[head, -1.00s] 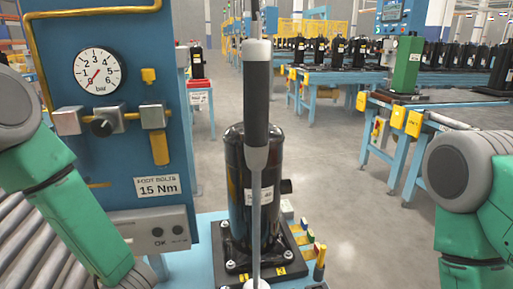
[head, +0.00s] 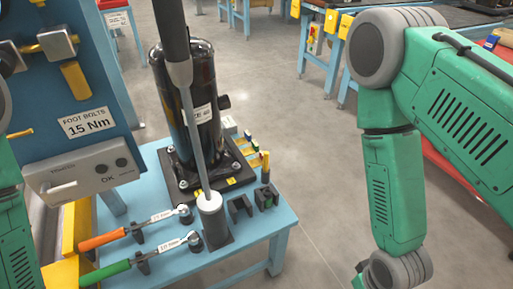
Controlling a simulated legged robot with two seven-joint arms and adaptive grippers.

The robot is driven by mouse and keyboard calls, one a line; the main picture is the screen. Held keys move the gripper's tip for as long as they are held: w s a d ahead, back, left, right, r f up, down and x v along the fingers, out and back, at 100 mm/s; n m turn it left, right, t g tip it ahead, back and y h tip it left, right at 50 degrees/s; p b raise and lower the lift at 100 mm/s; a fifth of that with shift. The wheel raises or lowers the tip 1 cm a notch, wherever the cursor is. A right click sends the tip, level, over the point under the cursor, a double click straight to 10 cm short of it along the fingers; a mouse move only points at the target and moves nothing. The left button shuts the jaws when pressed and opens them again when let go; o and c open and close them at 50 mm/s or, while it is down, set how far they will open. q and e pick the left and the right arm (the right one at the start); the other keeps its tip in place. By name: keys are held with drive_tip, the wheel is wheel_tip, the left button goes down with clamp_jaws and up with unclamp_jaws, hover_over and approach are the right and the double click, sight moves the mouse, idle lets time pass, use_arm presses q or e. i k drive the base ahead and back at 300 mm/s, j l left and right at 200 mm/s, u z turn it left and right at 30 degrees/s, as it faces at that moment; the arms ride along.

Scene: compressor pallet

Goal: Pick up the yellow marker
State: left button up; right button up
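A small upright yellow piece (head: 265,161), which looks like the yellow marker, stands at the right edge of the blue table, beside the black compressor's base plate. Its lower end looks dark, and it is too small to make out in detail. Several small pieces with green, red and yellow parts sit just behind it along the plate's edge. My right arm hangs down on the right, its wrist at the bottom edge, and its gripper is out of the picture. My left arm shows at the left edge, and its gripper is out of view too.
The black compressor (head: 199,100) stands on the blue table (head: 262,226), with a grey pole tool in front of it. Small black holders (head: 240,207) sit near the table's right edge. Orange-handled (head: 103,239) and green-handled (head: 106,272) wrenches lie front left. Floor right of the table is clear.

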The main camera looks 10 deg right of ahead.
sight(266, 153)
drive_tip(key=k+j, duration=0.15)
drive_tip(key=i+l+u, duration=0.25)
drive_tip(key=l, duration=1.4)
drive_tip(key=k+l+u, duration=0.1)
drive_tip(key=l+u, duration=0.2)
drive_tip(key=l, duration=1.65)
drive_tip(key=i+l, duration=0.1)
drive_tip(key=l, duration=0.25)
